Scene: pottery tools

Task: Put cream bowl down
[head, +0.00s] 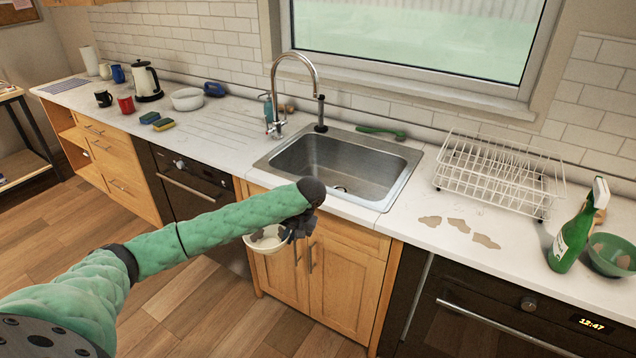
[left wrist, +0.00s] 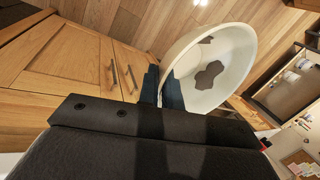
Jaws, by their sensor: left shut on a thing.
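The cream bowl (head: 267,243) hangs in the air in front of the wooden cabinet doors below the sink, partly hidden by my left arm and gripper. My left gripper (head: 297,228) is shut on its rim. In the left wrist view the cream bowl (left wrist: 222,70) is tilted, with brown patches inside, and its near rim sits between the fingers of my left gripper (left wrist: 166,88). My right gripper does not show in either view.
A steel sink (head: 345,165) with a tall tap is set in the white counter. A white dish rack (head: 495,172), a green bottle (head: 572,238) and a green bowl (head: 612,256) stand to its right. Brown stains (head: 458,225) mark the counter before the rack. Sponges (head: 163,124) lie left.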

